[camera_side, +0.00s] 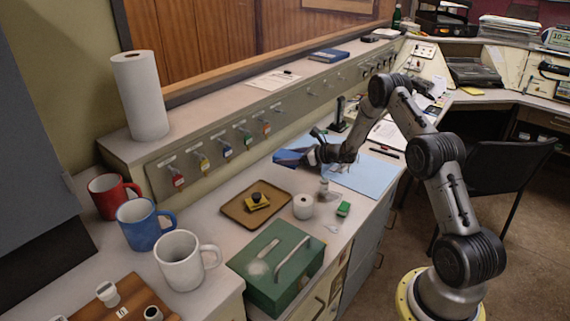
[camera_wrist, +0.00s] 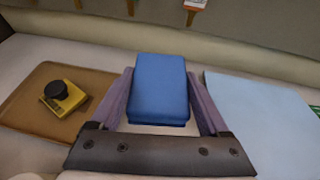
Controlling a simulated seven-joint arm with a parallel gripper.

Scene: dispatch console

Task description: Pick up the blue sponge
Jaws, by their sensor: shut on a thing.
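The blue sponge (camera_wrist: 160,88) is a blue block in the middle of the wrist view, between the two fingers of my gripper (camera_wrist: 160,103). The fingers are shut on its left and right sides. In the side view my gripper (camera_side: 305,157) is at the back of the desk, by the left edge of the light blue sheet. The sponge (camera_side: 287,157) shows there only as a dark blue patch, partly hidden by the gripper. I cannot tell whether it touches the desk.
A brown tray (camera_side: 236,217) with a yellow and black object (camera_side: 257,201) lies left of the gripper. The light blue sheet (camera_side: 372,178) is right. A panel with hanging tags (camera_side: 190,167) rises behind.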

